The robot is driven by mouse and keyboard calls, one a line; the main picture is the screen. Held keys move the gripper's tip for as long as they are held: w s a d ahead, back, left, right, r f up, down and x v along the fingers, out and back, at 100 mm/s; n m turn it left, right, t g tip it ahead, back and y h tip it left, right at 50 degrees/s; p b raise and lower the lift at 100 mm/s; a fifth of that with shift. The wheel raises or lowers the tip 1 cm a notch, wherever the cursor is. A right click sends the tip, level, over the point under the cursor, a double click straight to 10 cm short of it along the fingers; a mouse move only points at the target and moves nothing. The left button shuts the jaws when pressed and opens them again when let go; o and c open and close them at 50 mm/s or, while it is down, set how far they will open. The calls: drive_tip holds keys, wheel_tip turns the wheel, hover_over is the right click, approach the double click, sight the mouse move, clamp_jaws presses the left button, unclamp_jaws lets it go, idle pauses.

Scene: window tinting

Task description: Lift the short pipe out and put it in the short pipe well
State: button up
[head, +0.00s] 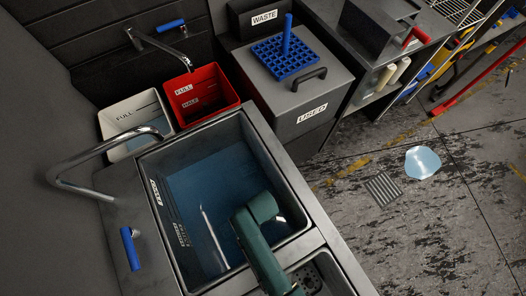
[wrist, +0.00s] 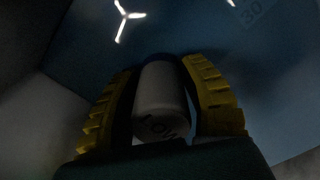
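In the wrist view, a pale grey cylinder (wrist: 162,100) with dark lettering on its near end lies between the yellow ribbed fingers of my gripper (wrist: 160,68). The fingers lean in along both its sides and look shut on it; its far end is hidden in the dark. I cannot tell for sure that it is the short pipe. In the head view, my green arm reaches down into the deep sink (head: 296,185) and hides my gripper. A thin pale rod or edge (head: 213,240) shows in the blue sink. I cannot make out which part is the short pipe well.
A white bucket (head: 118,113) and a red bucket (head: 202,92) stand behind the sink. A curved tap (head: 100,150) reaches over the sink's left rim. A bin marked USED (head: 312,112) with a blue grid (head: 284,56) stands at the back right. The sink walls are close around my arm.

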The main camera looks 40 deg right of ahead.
clamp_jaws()
